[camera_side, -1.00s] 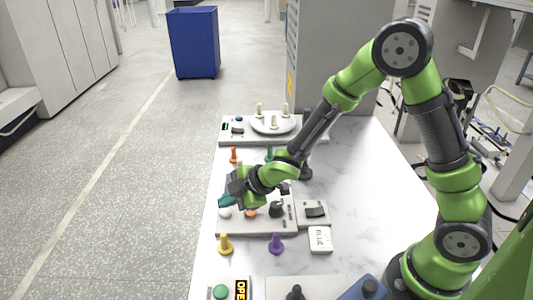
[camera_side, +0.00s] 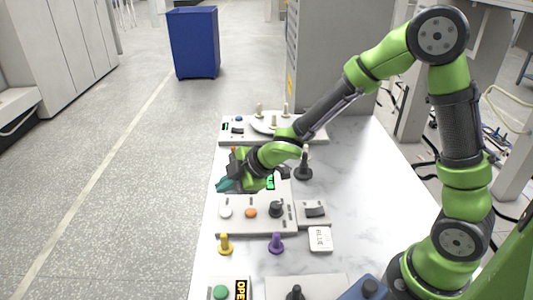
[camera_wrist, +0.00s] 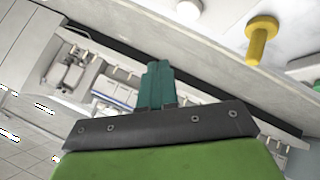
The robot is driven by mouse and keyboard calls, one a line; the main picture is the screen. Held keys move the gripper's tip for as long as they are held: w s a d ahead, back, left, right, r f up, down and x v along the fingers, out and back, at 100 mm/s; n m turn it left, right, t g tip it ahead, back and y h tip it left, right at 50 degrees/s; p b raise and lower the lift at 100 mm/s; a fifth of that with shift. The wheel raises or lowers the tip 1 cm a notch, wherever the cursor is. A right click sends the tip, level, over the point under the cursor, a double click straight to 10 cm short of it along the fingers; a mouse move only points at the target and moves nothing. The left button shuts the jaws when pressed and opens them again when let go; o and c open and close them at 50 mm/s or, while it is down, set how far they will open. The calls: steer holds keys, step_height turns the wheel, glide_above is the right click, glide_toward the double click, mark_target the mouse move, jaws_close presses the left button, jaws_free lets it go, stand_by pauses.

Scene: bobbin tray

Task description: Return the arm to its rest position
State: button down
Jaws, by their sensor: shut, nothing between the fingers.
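My gripper (camera_side: 222,186) hangs above the far left part of the grey button panel (camera_side: 262,226), near the table's left edge. Its teal fingers are shut with nothing between them. In the wrist view the closed fingers of my gripper (camera_wrist: 158,66) stand close together and point away from the dark mounting bar. The forearm reaches down from the upper right and hides part of the table behind it.
A yellow peg (camera_side: 225,245) and a purple peg (camera_side: 276,244) stand in front of the panel. A white block marked BLUE (camera_side: 320,239) lies to their right. A round white plate with pegs (camera_side: 265,126) is at the back. The table's right side (camera_side: 375,190) is clear.

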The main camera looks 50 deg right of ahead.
stand_by(0.4)
steer(key=shift+s+d+f+m+g+h, duration=0.2)
steer(key=shift+s+d+f+m+h, duration=0.2)
steer(key=shift+d+m, duration=0.2)
steer(key=shift+s+d+f+m+g+h, duration=0.2)
steer(key=shift+s+d+f+m+h, duration=0.2)
steer(key=shift+d+m, duration=0.2)
steer(key=shift+s+d+r+m+h, duration=0.2)
steer(key=shift+s+d+m, duration=0.15)
steer(key=shift+d+m, duration=0.15)
steer(key=shift+s+d+r+m+h, duration=0.1)
steer(key=shift+s+d+m+h, duration=0.15)
steer(key=shift+d+m, duration=0.25)
steer(key=s+d+r+m, duration=0.2)
steer(key=s+r+m, duration=0.5)
steer(key=s+r, duration=0.1)
steer(key=s+d+r+m, duration=0.3)
steer(key=s+r+m, duration=0.4)
steer(key=s, duration=0.4)
steer(key=shift+s+d+r, duration=0.2)
steer(key=shift+r, duration=0.25)
